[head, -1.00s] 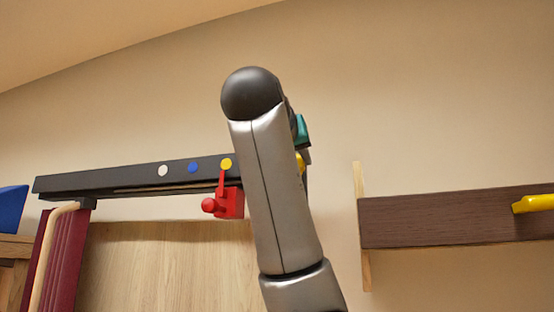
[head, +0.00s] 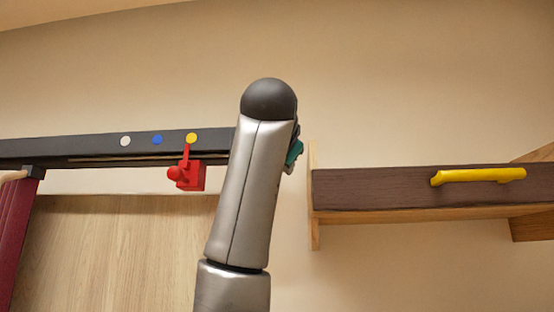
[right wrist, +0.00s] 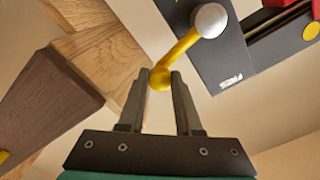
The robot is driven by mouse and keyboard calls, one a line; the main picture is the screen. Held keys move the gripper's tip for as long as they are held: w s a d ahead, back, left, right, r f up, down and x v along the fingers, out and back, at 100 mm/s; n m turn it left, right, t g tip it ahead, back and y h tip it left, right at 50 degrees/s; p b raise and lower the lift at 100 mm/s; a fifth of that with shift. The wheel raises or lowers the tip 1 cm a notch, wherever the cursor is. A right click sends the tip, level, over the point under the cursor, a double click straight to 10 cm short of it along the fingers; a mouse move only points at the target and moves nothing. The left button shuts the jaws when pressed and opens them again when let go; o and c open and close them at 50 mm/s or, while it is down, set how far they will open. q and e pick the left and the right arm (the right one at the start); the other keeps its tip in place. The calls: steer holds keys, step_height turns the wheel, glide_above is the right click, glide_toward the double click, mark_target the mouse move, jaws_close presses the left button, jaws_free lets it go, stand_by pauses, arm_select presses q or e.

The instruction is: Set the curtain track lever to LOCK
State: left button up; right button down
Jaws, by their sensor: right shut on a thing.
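The dark curtain track (head: 60,148) runs along the wall in the left half of the head view. A yellow lever (right wrist: 180,50) shows in the right wrist view, on a white round pivot (right wrist: 209,20) at the track's end. Small white lettering beside it seems to read FREE. My right gripper (right wrist: 162,74) is shut on the lever's rounded yellow tip, between its two grey fingers. In the head view my right arm hides the lever and the gripper's jaws. My left gripper is not in view.
A red block with a knob (head: 190,176) hangs under the track below the yellow dot (head: 191,138). A dark wooden beam (head: 380,189) with a yellow handle (head: 478,177) is right of my arm. Dark red curtain (head: 12,235) hangs at far left.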

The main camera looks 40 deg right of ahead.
steer(key=shift+s+f+m+b, duration=0.1)
steer(key=shift+f+m+b, duration=0.25)
steer(key=shift+f+m, duration=0.7)
steer(key=shift+r+m, duration=0.1)
steer(key=shift+m, duration=0.15)
steer(key=c, duration=0.6)
jaws_free()
steer(key=b+v, duration=0.4)
steer(key=v, duration=1.1)
steer(key=shift+s, duration=0.1)
